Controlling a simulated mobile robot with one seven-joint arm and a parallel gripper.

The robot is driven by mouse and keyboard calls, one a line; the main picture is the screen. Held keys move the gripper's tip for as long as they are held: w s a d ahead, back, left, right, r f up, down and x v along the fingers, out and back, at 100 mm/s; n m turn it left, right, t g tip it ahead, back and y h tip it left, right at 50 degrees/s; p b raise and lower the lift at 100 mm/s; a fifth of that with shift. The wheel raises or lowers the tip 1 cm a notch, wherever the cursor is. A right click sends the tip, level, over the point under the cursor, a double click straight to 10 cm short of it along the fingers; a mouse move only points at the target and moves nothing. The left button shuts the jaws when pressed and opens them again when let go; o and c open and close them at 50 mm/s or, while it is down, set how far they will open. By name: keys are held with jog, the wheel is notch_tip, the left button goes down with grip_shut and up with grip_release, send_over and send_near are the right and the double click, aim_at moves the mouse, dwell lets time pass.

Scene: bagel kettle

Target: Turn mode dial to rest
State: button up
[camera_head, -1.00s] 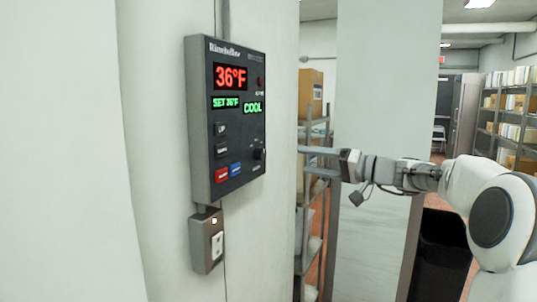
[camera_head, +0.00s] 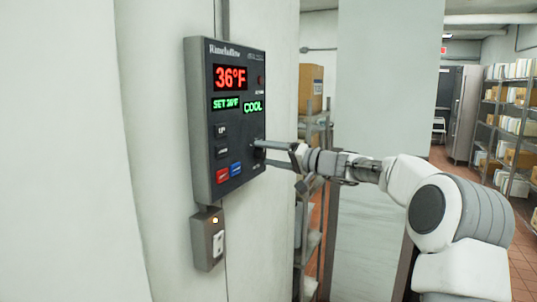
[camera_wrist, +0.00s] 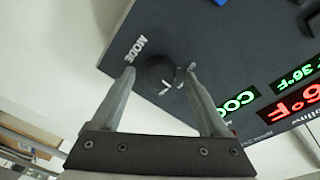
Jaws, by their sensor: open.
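The control panel (camera_head: 200,120) is a dark grey box on the white wall, with a red 36°F display and green SET 36°F and COOL readouts. The round black mode dial (camera_wrist: 158,70) has a white pointer mark and shows between my fingers in the wrist view. In the head view the dial is mostly hidden by my fingertips. My gripper (camera_head: 259,152) is open, its fingers reaching from the right to the panel's lower right. In the wrist view my gripper (camera_wrist: 160,76) has one finger on each side of the dial. I cannot tell whether they touch it.
Red and blue buttons (camera_head: 229,172) and two dark buttons sit left of the dial. A small grey switch box (camera_head: 208,240) is below the panel. Wire shelving with a cardboard box (camera_head: 310,88) stands behind my wrist. More shelves (camera_head: 515,130) line the far right.

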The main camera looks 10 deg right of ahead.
grip_shut()
jog(key=shift+m, duration=0.3)
jog(key=m+p, duration=0.2)
jog(key=m, duration=0.2)
jog(key=shift+r+g, duration=0.15)
jog(key=shift+g, duration=0.15)
jog(key=shift+m+p, duration=1.3)
jog(key=shift+m, duration=0.6)
grip_release()
jog(key=shift+d, duration=0.1)
